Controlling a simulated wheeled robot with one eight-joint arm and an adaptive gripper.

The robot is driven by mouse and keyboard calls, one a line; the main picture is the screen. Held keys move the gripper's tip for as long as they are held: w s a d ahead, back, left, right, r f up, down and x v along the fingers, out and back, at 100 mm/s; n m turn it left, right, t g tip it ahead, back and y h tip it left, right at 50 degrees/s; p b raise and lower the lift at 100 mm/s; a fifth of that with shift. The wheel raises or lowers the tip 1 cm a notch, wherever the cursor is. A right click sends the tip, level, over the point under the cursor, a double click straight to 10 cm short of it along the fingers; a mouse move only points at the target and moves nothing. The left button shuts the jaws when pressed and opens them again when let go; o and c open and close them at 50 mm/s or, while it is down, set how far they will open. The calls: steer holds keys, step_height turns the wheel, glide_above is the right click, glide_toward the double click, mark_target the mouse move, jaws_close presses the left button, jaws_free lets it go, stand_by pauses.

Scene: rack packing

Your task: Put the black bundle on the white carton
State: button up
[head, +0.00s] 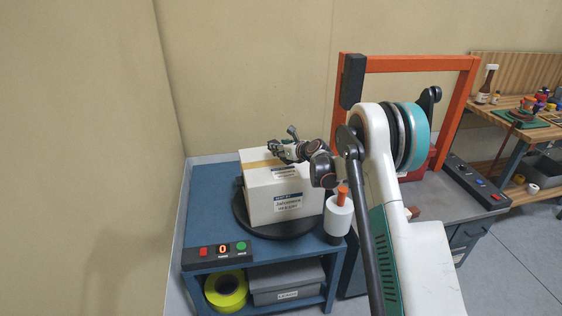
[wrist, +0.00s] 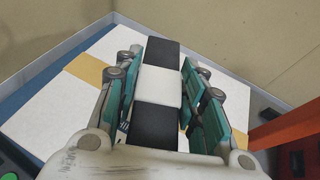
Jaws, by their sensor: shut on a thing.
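The white carton (head: 262,207) stands on a black round turntable (head: 248,226) on the blue bench. It has tan tape across its top and printed labels on its front. My gripper (head: 280,148) is just over the top of the carton in the head view. In the wrist view my gripper (wrist: 163,90) is shut on the black bundle (wrist: 156,122), a long black piece with a wide white band around its middle. The carton's white top (wrist: 50,114) shows below and on both sides of the bundle. I cannot tell whether the bundle touches the carton.
A white bottle with an orange top (head: 338,216) is close to the carton's right side. A control box with red and green buttons (head: 216,254) is at the bench front. An orange frame (head: 415,63) stands to the right. Yellow tape (head: 226,291) and a grey box (head: 286,281) sit below.

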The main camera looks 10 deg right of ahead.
steer(key=shift+f+b, duration=0.7)
steer(key=shift+f, duration=1.65)
steer(key=shift+r, duration=0.1)
steer(key=o, duration=1.2)
